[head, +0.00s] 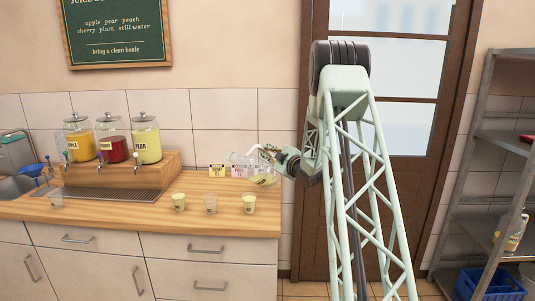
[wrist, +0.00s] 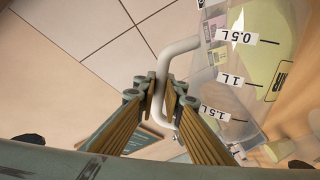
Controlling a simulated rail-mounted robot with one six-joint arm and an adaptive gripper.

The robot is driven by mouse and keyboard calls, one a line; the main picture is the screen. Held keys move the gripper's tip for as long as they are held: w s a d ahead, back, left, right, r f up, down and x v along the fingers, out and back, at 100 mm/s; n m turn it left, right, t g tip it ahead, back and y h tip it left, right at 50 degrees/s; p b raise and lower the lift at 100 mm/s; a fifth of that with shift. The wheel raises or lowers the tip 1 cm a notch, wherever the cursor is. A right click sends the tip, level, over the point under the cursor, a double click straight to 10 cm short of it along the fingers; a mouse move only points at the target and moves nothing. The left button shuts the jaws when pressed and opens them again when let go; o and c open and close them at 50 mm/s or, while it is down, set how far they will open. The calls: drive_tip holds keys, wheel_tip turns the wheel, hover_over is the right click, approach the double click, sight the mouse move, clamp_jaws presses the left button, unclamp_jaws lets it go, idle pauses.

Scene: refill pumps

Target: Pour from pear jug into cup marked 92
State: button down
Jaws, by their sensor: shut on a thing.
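The jug (head: 263,181) is clear, with pale yellow-green liquid inside, and hangs tilted above the counter's right end. In the wrist view the jug (wrist: 228,62) has a white handle, marks of 0.5 L, 1 L and 1.5 L, and a partly seen yellow label. My gripper (wrist: 161,88) is shut on this handle. In the head view my gripper (head: 284,160) is at the jug's right. I cannot read the cup numbers.
Yellow, red and pale green dispensers (head: 146,138) stand on a wooden stand at the left. The counter front between stand and cups is clear.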

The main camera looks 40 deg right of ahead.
sight(248, 154)
drive_tip(key=shift+w+a+r+n, duration=0.1)
drive_tip(key=shift+a+r+n, duration=0.1)
drive_tip(key=shift+a+n, duration=0.3)
drive_tip(key=shift+w+a+f+n+b, duration=0.1)
drive_tip(key=shift+w+a+n+b, duration=0.2)
drive_tip(key=shift+a+n, duration=0.75)
drive_tip(key=shift+w+a+n+b, duration=0.1)
drive_tip(key=shift+a+n+b, duration=0.35)
drive_tip(key=shift+a, duration=1.05)
drive_tip(key=shift+w+a+f+n+b, duration=0.15)
drive_tip(key=shift+a+n+b, duration=0.1)
drive_tip(key=shift+a+n, duration=0.85)
drive_tip(key=shift+a+r+m, duration=0.1)
drive_tip(key=shift+a+m, duration=0.05)
drive_tip(key=shift+m, duration=0.15)
drive_tip(key=shift+a+b, duration=0.2)
drive_tip(key=shift+b, duration=0.6)
drive_tip(key=shift+b, duration=0.8)
drive_tip(key=shift+a+r, duration=0.1)
drive_tip(key=shift+a, duration=0.05)
drive_tip(key=shift+w+a+r+n+b, duration=0.1)
drive_tip(key=shift+a+r+n+b, duration=0.25)
drive_tip(key=shift+n+b, duration=0.4)
drive_tip(key=shift+r, duration=0.25)
